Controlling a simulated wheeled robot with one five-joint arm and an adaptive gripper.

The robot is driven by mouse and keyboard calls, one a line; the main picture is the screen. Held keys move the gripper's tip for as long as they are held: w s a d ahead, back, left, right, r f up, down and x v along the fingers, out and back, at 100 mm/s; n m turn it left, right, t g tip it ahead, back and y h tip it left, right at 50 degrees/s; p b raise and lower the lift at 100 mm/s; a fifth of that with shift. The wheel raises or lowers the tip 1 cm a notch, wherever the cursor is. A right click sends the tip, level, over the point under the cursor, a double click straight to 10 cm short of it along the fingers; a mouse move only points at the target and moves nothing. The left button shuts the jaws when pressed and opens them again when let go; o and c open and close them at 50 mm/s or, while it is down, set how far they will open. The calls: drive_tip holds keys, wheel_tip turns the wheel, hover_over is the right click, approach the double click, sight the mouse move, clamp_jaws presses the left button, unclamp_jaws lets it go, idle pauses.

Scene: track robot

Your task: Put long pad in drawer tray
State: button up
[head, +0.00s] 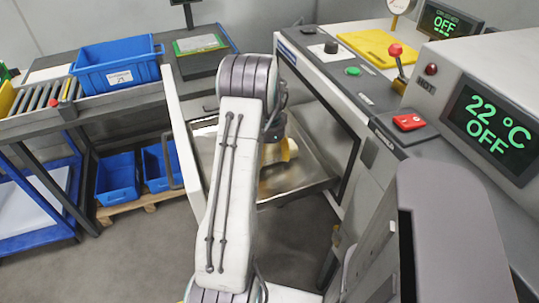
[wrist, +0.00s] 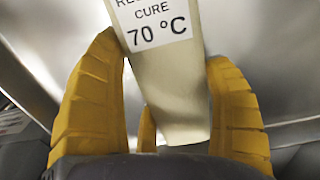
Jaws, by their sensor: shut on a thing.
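The long pad (wrist: 175,95) is a pale cream-beige piece with a white label whose visible lines read "CURE" and "70 °C". In the wrist view it stands between the yellow fingers of my gripper (wrist: 162,55), which is shut on it. Its top end runs out of the picture. The drawer tray (head: 318,172) is a shiny metal pan, pulled out below the counter in the head view. Its metal surface (wrist: 275,60) fills the wrist view behind the pad. My arm hides much of the tray and gripper in the head view. I cannot tell whether the pad touches the tray.
A white drawer front (head: 184,150) with a handle stands left of the tray. A counter with controls (head: 350,75) and an oven display (head: 490,120) lies right. A blue bin (head: 117,65) stands on the left bench, with other blue bins (head: 117,178) below.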

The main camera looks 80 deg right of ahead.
drive_tip(key=o, duration=1.2)
wheel_tip(320, 180, up, 12)
drive_tip(key=shift+r, duration=0.1)
idle(0.8)
